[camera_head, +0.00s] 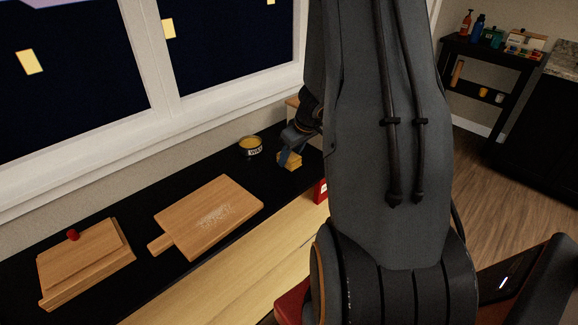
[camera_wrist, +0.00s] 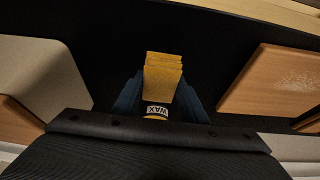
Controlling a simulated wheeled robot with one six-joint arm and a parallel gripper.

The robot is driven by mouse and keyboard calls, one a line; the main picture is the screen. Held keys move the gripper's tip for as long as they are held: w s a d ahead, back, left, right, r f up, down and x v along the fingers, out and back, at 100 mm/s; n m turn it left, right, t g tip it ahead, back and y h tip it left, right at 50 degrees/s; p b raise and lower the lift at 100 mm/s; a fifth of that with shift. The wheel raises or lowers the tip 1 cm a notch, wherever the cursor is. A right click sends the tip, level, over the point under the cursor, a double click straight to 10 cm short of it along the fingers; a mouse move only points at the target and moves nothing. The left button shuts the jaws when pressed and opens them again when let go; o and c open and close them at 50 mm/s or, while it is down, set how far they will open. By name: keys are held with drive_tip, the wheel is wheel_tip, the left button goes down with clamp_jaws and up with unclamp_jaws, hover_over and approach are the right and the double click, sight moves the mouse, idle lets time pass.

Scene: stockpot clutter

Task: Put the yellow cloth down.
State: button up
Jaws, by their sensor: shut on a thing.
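The yellow cloth (camera_head: 290,160) is a small folded stack at the far end of the black counter in the head view. In the wrist view the cloth (camera_wrist: 163,72) shows between the blue fingers. My gripper (camera_head: 290,143) is shut on it and points down at the counter. The gripper also shows in the wrist view (camera_wrist: 160,92). I cannot tell whether the cloth touches the counter. My arm hides the area to the right.
A paddle board (camera_head: 208,217) and a wooden block with a red knob (camera_head: 86,262) lie farther left. Black counter (camera_head: 222,165) is bare around the tin.

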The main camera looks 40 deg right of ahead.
sight(290, 166)
drive_tip(key=shift+f, duration=2.1)
drive_tip(key=shift+f+b, duration=0.15)
drive_tip(key=shift+b, duration=0.3)
drive_tip(key=o, duration=0.9)
